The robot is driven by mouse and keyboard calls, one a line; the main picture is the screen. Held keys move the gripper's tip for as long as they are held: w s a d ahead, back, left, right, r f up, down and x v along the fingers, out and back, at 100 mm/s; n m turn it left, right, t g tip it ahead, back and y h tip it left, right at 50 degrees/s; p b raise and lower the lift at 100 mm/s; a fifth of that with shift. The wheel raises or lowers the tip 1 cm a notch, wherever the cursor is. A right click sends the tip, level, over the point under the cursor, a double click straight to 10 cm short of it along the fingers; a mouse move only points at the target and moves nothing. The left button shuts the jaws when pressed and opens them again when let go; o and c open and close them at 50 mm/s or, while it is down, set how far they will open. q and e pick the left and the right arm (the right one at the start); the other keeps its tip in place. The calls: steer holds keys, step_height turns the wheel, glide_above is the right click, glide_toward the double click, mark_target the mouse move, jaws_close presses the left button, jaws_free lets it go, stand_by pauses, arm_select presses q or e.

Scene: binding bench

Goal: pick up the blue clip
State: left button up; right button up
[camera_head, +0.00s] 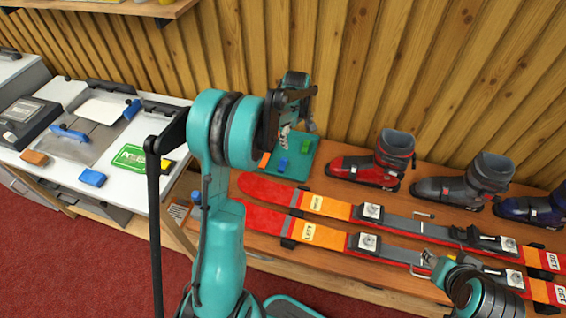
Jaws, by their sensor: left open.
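A small blue piece, which looks like the blue clip (282,165), lies on the teal tray (298,171) at the back of the wooden bench. A green piece (305,147) lies near it, and an orange piece (264,160) is at the tray's left side. My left gripper (285,134) is open above the back of the tray, apart from the blue piece. Its arm hides part of the tray. My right gripper (426,261) is low at the right, over the nearer ski; its jaws are too small to read.
Two red and orange skis (325,236) lie along the wooden bench. Several ski boots (376,168) stand behind them against the plank wall. A white worktop (60,165) at the left holds a blue block (92,178), a green card (130,157) and tools.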

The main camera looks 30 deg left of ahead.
arm_select(q)
steer(key=w+a+f+n+g, duration=0.1)
steer(key=w+a+f+n, duration=0.25)
steer(key=f, duration=0.35)
steer(key=n, duration=0.2)
glide_above(283, 161)
steer(key=w, duration=0.1)
steer(key=shift+g, duration=0.4)
step_height(283, 161, down, 10)
steer(key=shift+a+r, duration=0.1)
steer(key=shift+r, duration=0.1)
steer(key=f, duration=0.2)
steer(key=f+b, duration=0.1)
steer(key=f, duration=0.2)
steer(key=shift+s+a+f, duration=0.1)
steer(key=shift+s+f, duration=0.1)
steer(key=shift+f, duration=0.15)
steer(key=shift+r, duration=0.1)
steer(key=c, duration=1)
steer(key=shift+s+r, duration=0.1)
steer(key=shift+s, duration=0.1)
steer(key=c, duration=0.9)
jaws_close()
